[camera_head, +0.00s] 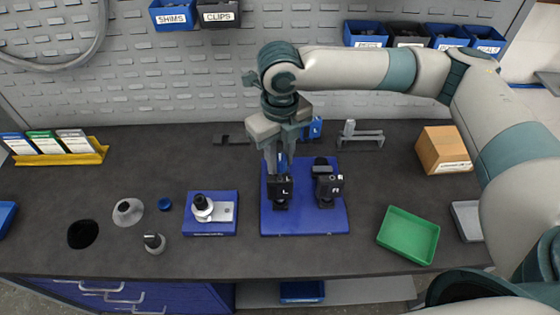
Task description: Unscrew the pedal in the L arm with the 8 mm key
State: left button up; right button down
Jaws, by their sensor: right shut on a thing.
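A blue plate (305,226) lies mid-bench and bears two black blocks. The left block, marked L (282,195), and the right block, marked R (328,190), stand upright side by side. My right gripper (279,168) points down just above and behind the L block, shut on a slim blue piece (283,162), which looks like the key's handle. The key's lower end is hidden behind or in the L block, so I cannot tell whether it is seated. No separate pedal is clear at this size. My left gripper is not in view.
A small blue fixture (211,228) with a round part stands left of the plate. A green tray (408,236) and a cardboard box (443,150) are on the right. A grey metal stand (358,136) is behind. Bench between plate and tray is clear.

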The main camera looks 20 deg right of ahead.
jog(key=shift+s+f, duration=0.15)
jog(key=shift+m+p, duration=1.6)
jog(key=shift+p, duration=0.05)
jog(key=shift+s+m+p, duration=0.1)
jog(key=shift+m+p, duration=1.3)
jog(key=shift+f, duration=0.1)
jog(key=shift+m, duration=0.3)
